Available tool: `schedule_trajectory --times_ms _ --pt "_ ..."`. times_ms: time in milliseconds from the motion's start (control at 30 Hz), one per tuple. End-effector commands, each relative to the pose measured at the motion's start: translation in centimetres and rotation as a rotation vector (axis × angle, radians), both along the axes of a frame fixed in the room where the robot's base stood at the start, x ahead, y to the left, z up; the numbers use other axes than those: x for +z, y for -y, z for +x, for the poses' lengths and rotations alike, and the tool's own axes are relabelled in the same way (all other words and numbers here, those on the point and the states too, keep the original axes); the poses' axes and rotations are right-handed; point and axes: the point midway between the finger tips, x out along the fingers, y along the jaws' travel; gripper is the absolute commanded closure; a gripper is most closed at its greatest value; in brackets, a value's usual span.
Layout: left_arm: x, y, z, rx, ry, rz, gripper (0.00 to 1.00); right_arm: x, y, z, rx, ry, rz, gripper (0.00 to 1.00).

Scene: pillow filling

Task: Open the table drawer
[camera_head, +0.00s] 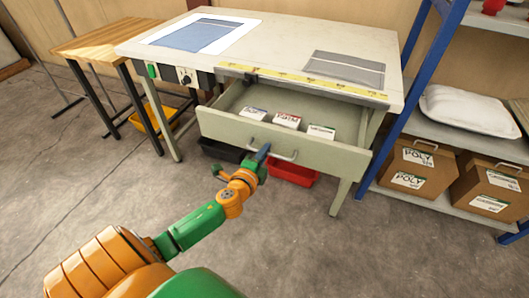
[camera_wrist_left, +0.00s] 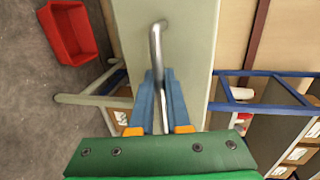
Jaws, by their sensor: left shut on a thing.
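The table drawer (camera_head: 290,145) stands pulled out from the pale work table (camera_head: 300,35), and its inside shows. Several small labelled boxes (camera_head: 287,120) lie in it. A metal bar handle (camera_head: 285,155) runs across the drawer front. My left gripper (camera_head: 262,153) is at the left part of this handle. In the left wrist view the blue fingers (camera_wrist_left: 158,90) are shut on the handle (camera_wrist_left: 156,50), with the drawer front (camera_wrist_left: 190,45) just beyond. My right gripper is not in view.
A red bin (camera_head: 292,171) and a dark bin (camera_head: 222,150) sit on the floor under the table. A wooden bench (camera_head: 112,38) stands at left. A blue-framed shelf with cardboard boxes (camera_head: 420,165) and a white pillow (camera_head: 468,108) stands at right. The floor in front is clear.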

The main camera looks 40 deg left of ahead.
Motion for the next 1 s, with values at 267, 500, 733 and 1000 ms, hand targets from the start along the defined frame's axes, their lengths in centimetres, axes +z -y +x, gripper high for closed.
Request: schedule_trajectory --times_ms 267,500,733,1000 --pt "0.0 0.0 0.0 0.0 0.0 0.0 0.69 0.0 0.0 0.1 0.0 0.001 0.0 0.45" --pt "0.0 0.0 0.0 0.0 0.0 0.0 0.55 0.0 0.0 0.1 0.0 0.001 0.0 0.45" --pt "0.3 0.3 -1.3 -0.001 -0.002 -0.002 0.55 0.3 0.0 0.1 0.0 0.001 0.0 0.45" --pt "1.1 1.4 -5.9 -0.001 -0.003 -0.002 0.55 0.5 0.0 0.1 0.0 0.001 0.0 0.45"
